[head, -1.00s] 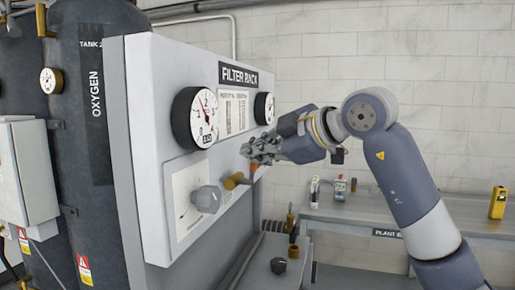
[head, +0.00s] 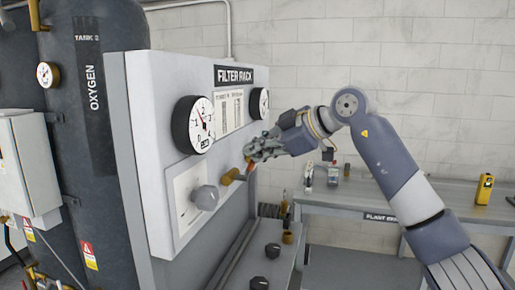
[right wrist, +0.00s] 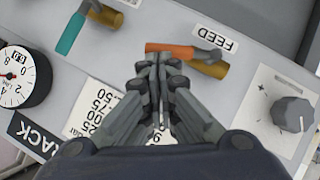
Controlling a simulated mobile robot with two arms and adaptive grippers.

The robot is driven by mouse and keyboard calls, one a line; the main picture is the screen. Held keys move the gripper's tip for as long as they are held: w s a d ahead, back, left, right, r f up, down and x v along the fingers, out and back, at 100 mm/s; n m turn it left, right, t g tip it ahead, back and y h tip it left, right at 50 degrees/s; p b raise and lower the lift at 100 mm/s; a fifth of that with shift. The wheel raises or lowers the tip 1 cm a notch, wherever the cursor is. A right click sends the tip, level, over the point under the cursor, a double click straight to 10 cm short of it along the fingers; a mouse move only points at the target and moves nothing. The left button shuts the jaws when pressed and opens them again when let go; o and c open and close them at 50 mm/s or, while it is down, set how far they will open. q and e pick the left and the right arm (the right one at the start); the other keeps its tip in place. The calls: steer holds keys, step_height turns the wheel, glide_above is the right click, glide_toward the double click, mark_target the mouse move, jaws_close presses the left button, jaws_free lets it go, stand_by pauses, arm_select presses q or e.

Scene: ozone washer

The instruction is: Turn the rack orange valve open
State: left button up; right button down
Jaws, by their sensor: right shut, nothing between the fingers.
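The orange valve handle (right wrist: 172,49) shows in the right wrist view, lying across a brass fitting (right wrist: 208,68) beside the FEED label. In the head view only a sliver of the orange handle (head: 250,167) shows, mostly hidden by my gripper; the brass fitting (head: 230,177) sticks out of the filter rack (head: 150,85). My right gripper (head: 252,154) is shut and empty at the rack's face. In the right wrist view its fingertips (right wrist: 158,60) are right beside the handle's free end; I cannot tell whether they touch. My left gripper is not in view.
A teal handle (right wrist: 71,34) sits on the rack in the wrist view. A grey knob (head: 206,197) and a large gauge (head: 193,124) are left of my gripper in the head view. A bench (head: 350,203) stands behind, right.

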steer(key=shift+w+f, duration=0.2)
steer(key=shift+w+d+f, duration=0.1)
steer(key=shift+w+f, duration=0.15)
steer(key=shift+w, duration=0.1)
steer(key=shift+f, duration=0.1)
stand_by(0.4)
